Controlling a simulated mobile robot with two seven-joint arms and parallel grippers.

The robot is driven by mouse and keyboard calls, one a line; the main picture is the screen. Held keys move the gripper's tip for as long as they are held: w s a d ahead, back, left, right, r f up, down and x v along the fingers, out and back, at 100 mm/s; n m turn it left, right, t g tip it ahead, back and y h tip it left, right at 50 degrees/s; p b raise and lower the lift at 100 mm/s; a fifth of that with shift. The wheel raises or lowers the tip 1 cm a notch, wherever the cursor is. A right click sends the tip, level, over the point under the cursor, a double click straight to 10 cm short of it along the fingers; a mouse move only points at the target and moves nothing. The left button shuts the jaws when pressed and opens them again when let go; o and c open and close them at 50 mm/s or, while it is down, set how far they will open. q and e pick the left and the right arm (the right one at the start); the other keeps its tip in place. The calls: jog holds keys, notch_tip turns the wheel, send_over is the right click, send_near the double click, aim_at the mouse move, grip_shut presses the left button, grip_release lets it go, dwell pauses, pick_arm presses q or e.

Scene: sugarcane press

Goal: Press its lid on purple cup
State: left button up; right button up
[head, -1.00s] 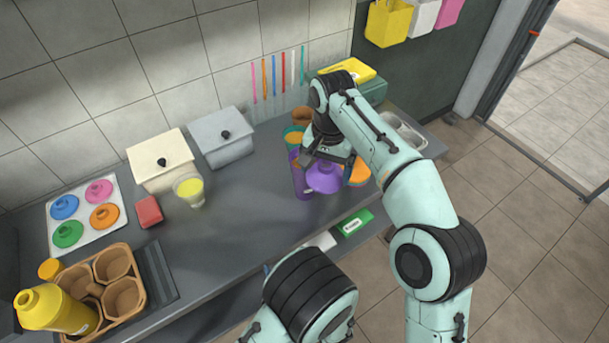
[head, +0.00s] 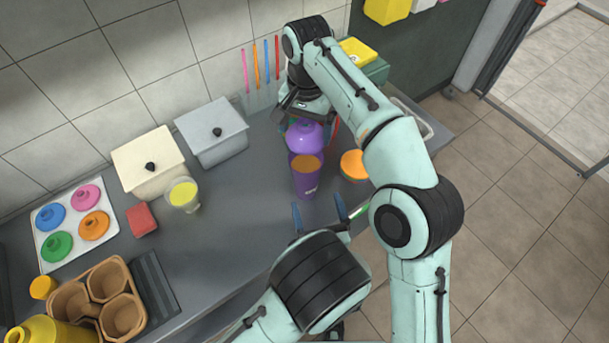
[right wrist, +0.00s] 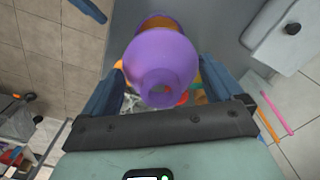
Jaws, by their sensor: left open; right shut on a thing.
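The purple cup (head: 306,182) stands upright and open on the counter, with orange-brown contents at its top. It shows partly behind the lid in the right wrist view (right wrist: 158,22). The purple domed lid (head: 304,138) is in my right gripper (head: 306,122), which is shut on it; the lid also fills the middle of the right wrist view (right wrist: 160,62). In the head view the lid is just behind the cup, apart from its open rim. My left gripper (head: 319,213) is open and empty, in front of the cup near the counter's front edge.
An orange round thing (head: 353,165) lies right of the cup. A cup of yellow drink (head: 183,195), a red block (head: 141,219), two lidded bins and a tray of coloured lids (head: 108,236) stand left. A cup carrier (head: 78,290) is at lower left. Counter left of the cup is clear.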

aim_at(303, 157)
pick_arm(q)
jog(key=x, duration=1.2)
jog(key=c, duration=1.3)
pick_arm(e)
jog(key=shift+s+f, duration=0.1)
jog(key=shift+f, duration=2.4)
